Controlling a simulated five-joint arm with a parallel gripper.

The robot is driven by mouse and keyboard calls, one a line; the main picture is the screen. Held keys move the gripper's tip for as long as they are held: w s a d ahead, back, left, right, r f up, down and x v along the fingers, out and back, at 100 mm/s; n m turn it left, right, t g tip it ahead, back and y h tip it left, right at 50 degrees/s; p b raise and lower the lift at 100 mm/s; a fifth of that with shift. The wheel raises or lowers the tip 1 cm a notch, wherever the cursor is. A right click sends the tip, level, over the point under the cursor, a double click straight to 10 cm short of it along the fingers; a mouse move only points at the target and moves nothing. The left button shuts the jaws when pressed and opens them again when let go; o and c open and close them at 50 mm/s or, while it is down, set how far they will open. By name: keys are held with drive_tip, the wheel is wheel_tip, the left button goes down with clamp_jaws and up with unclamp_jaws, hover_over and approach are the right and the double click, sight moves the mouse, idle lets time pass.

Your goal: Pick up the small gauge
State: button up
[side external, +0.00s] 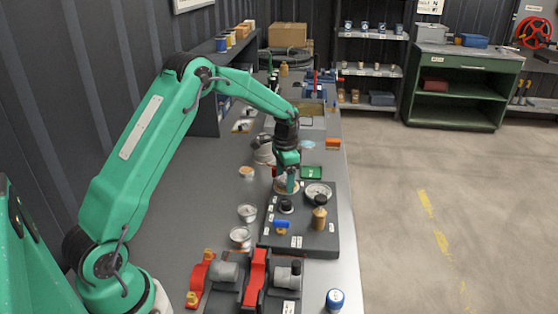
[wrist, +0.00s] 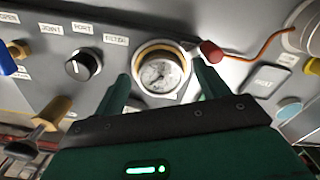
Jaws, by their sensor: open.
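The small gauge (wrist: 160,72) has a white dial and a brass-coloured rim; it sits on the grey panel. In the wrist view it lies between the two green fingers of my gripper (wrist: 161,74), which are open and spread to either side of it. I cannot tell whether the fingers touch it. In the side external view my gripper (side external: 288,183) points down over the far left part of the dark panel, and the small gauge (side external: 281,188) shows partly behind the fingers.
A black knob (wrist: 83,65) is left of the gauge. A red-tipped part (wrist: 211,52) with an orange wire is close to the right finger. A larger gauge (side external: 318,190), a brass fitting (side external: 319,216) and a blue handle (side external: 282,223) stand on the panel. Red-and-grey parts (side external: 255,275) lie in front.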

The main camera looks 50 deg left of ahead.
drive_tip(key=c, duration=1.2)
drive_tip(key=shift+r, duration=0.15)
drive_tip(key=shift+r, duration=0.6)
drive_tip(key=r, duration=0.3)
drive_tip(key=shift+d+r, duration=0.1)
drive_tip(key=shift+d, duration=0.3)
drive_tip(key=s+d+r, duration=0.1)
drive_tip(key=d+r, duration=0.1)
drive_tip(key=d, duration=0.1)
drive_tip(key=s+d+r, duration=0.1)
drive_tip(key=d+r, duration=0.1)
drive_tip(key=d, duration=0.2)
drive_tip(key=s+d+r, duration=0.1)
drive_tip(key=d+r, duration=0.1)
drive_tip(key=d, duration=0.1)
drive_tip(key=shift+s+d+r, duration=0.2)
